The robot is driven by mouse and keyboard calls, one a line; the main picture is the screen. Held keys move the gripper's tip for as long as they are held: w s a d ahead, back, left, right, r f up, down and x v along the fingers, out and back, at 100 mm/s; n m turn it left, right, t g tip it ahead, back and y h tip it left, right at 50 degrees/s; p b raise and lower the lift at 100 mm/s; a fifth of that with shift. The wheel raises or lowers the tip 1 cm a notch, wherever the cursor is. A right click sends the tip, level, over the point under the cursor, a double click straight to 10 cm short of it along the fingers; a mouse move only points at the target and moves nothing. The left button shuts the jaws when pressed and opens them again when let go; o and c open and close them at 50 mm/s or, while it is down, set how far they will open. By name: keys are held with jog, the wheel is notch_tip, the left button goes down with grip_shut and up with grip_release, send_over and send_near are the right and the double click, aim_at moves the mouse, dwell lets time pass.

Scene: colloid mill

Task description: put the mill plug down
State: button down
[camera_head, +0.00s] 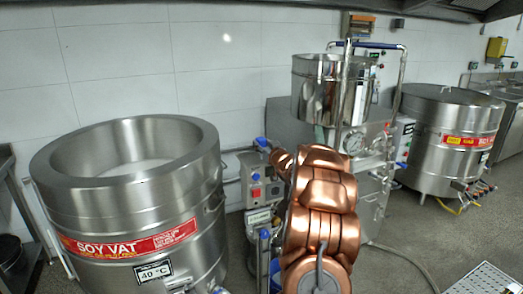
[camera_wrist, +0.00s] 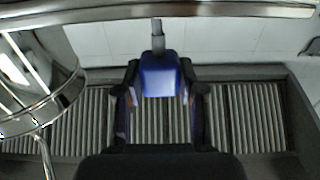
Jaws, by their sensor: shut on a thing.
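The mill plug (camera_wrist: 160,77) is a blue block with a grey stem or cable at its far end. In the wrist view it sits between the two dark fingers of my gripper (camera_wrist: 159,84), which is shut on it. Behind it in that view is a grey ribbed surface (camera_wrist: 252,118) with a dark raised rim. I cannot tell whether the plug touches this surface. In the head view I cannot make out the plug or gripper; my copper arm covers part of the scene. The mill's steel hopper (camera_head: 325,88) stands behind my arm.
In the wrist view, a shiny steel bowl (camera_wrist: 35,90) is close at left and a steel rail (camera_wrist: 235,10) crosses the top. The soy vat (camera_head: 65,210) stands at left in the head view. Another steel vat (camera_head: 435,150) stands at right. A hose (camera_head: 410,262) lies on the floor.

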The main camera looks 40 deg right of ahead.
jog(key=shift+x, duration=0.8)
jog(key=shift+d+f+p, duration=0.25)
jog(key=shift+f+p, duration=0.35)
jog(key=shift+f, duration=1.2)
jog(key=shift+f, duration=0.65)
jog(key=c, duration=0.7)
grip_release()
jog(key=shift+r, duration=0.1)
